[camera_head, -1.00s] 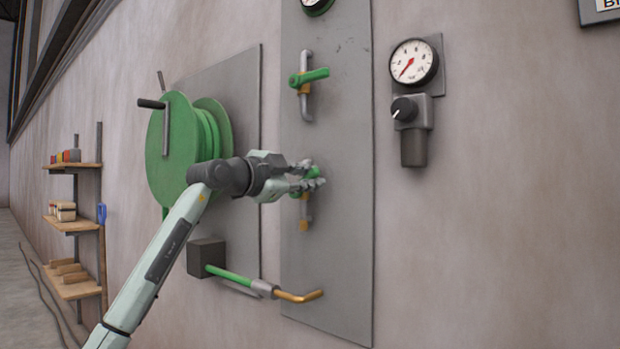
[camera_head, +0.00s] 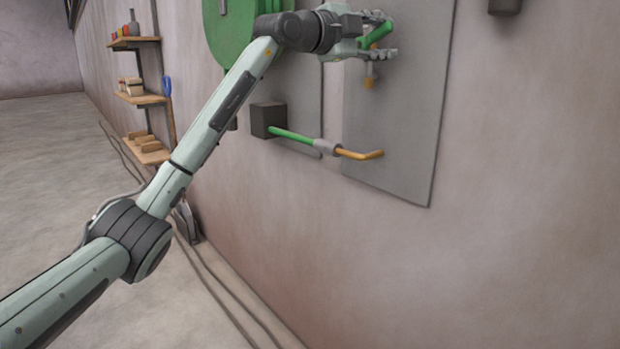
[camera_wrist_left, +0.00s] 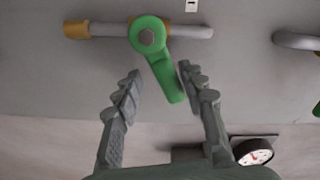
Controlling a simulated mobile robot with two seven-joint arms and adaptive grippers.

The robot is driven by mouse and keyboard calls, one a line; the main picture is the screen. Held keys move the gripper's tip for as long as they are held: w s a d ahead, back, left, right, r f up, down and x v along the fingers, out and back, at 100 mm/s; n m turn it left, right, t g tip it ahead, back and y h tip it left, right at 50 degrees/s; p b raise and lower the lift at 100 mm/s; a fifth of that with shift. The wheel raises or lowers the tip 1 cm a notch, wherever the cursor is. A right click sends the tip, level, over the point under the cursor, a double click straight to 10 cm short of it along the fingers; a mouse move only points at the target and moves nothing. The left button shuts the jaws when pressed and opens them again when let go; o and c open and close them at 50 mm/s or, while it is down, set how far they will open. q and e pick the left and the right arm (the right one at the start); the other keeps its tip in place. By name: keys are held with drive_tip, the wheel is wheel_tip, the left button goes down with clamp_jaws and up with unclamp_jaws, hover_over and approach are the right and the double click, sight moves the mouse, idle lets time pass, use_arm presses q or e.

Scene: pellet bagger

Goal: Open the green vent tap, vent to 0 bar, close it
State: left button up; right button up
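The green tap handle (camera_head: 377,35) sits on a short pipe with a brass end on the grey wall panel. In the left wrist view the handle (camera_wrist_left: 168,80) is turned at a slant across its pipe (camera_wrist_left: 190,32). My left gripper (camera_head: 387,36) is at this tap, its fingers on either side of the handle. In the left wrist view the gripper (camera_wrist_left: 160,82) is open; the handle is close to the right finger, a gap shows on the left, and contact is unclear. My right gripper is not in view.
A round gauge (camera_wrist_left: 254,152) shows in the left wrist view, too small to read. A second pipe (camera_wrist_left: 298,40) is at its right edge. Below the tap, a green hose ends in a brass bent pipe (camera_head: 362,154). A green reel (camera_head: 228,35) and shelves (camera_head: 140,95) are left.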

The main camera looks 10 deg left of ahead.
use_arm(q)
drive_tip(key=m, duration=0.1)
drive_tip(key=f+m+p, duration=0.1)
drive_tip(key=m, duration=0.1)
drive_tip(key=f+b+v, duration=0.1)
drive_tip(key=b+v, duration=0.1)
drive_tip(key=v, duration=0.6)
wheel_tip(320, 180, down, 10)
drive_tip(key=w+d+n+h+p, duration=0.1)
drive_tip(key=d+n+h+p, duration=0.1)
drive_tip(key=h, duration=0.2)
drive_tip(key=w+a+f+n+t+y+p, duration=0.1)
drive_tip(key=a+f+n+t+y, duration=0.2)
drive_tip(key=f, duration=0.6)
drive_tip(key=w+a+f+n+t+y, duration=0.1)
drive_tip(key=a+f+n+t+y, duration=0.1)
drive_tip(key=a+f+n+y, duration=0.3)
drive_tip(key=a+f+n, duration=0.3)
drive_tip(key=f+n, duration=0.1)
drive_tip(key=f, duration=0.1)
drive_tip(key=shift+w+f+n+t+y+p, duration=0.2)
drive_tip(key=shift+w+n+t+y+p, duration=0.1)
drive_tip(key=shift+t+p, duration=0.1)
drive_tip(key=shift+a, duration=0.1)
drive_tip(key=shift+c, duration=0.5)
